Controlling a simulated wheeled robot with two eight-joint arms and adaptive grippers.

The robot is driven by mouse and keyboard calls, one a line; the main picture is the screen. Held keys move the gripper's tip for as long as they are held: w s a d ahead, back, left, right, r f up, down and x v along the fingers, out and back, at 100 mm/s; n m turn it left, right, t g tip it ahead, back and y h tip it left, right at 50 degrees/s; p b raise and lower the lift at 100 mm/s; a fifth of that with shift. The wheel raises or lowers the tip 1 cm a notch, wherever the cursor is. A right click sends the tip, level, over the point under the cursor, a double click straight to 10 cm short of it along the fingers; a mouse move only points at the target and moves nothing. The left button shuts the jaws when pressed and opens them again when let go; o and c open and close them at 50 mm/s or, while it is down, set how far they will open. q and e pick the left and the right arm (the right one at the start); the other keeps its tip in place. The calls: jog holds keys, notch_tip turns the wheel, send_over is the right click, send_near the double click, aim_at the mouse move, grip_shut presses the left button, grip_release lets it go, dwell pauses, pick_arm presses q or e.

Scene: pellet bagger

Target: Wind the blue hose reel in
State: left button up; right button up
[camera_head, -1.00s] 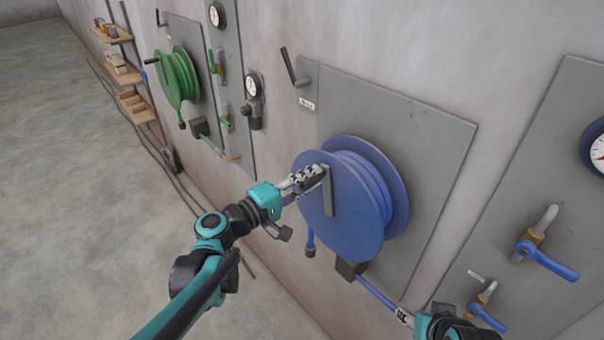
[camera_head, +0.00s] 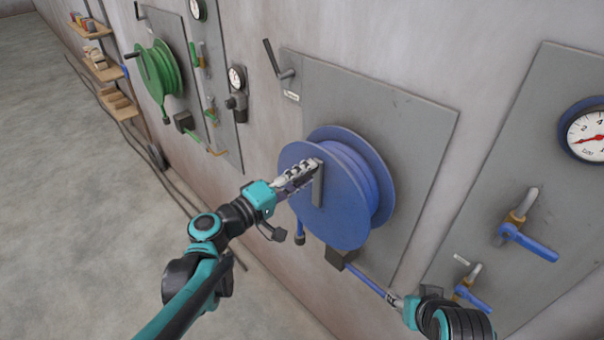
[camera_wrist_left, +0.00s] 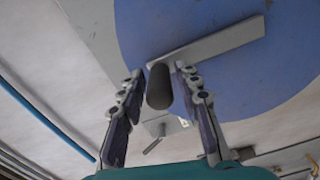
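The blue hose reel (camera_head: 330,215) is mounted on a grey wall panel. Its grey crank arm (camera_head: 317,188) points up from the hub, with a dark handle (camera_wrist_left: 158,88) at its upper end. My left gripper (camera_head: 308,170) is at this handle. In the left wrist view its two fingers (camera_wrist_left: 158,72) stand apart on either side of the handle, with a narrow gap showing at each side. The blue hose (camera_head: 366,281) runs from a dark guide (camera_head: 337,258) below the reel down to my right gripper (camera_head: 392,298), whose fingers look closed around it.
A green reel (camera_head: 157,75) hangs farther left, with wooden shelves (camera_head: 105,68) beyond it. A grey lever (camera_head: 276,62) stands above the blue reel. At the right are a gauge (camera_head: 590,135) and blue-handled valves (camera_head: 530,241). The floor at left is clear.

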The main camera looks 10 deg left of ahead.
pick_arm(q)
jog(key=shift+a, duration=0.1)
jog(key=v, duration=1.2)
jog(key=s+d+f+m+g+y+b, duration=0.1)
jog(key=d+f+g+b, duration=0.15)
jog(key=f, duration=0.45)
jog(key=s+d+f+m+g+y+b, duration=0.1)
jog(key=d+f+b, duration=0.1)
jog(key=f+b, duration=0.3)
jog(key=s+a+f+m+g+y+b, duration=0.1)
jog(key=s+a+f+m+y+b, duration=0.1)
jog(key=f, duration=0.5)
jog(key=s+a+f+m+g+y+b, duration=0.1)
jog(key=s+a+f+m+y+b, duration=0.1)
jog(key=f, duration=0.6)
jog(key=s+a+f+m+g+y+b, duration=0.1)
jog(key=s+a+f+m+y+b, duration=0.1)
jog(key=f+y+b, duration=0.3)
notch_tip(320, 180, down, 3)
jog(key=shift+s+a+r+b, duration=0.25)
jog(key=shift+s+a+b, duration=0.15)
jog(key=shift+s+b, duration=0.5)
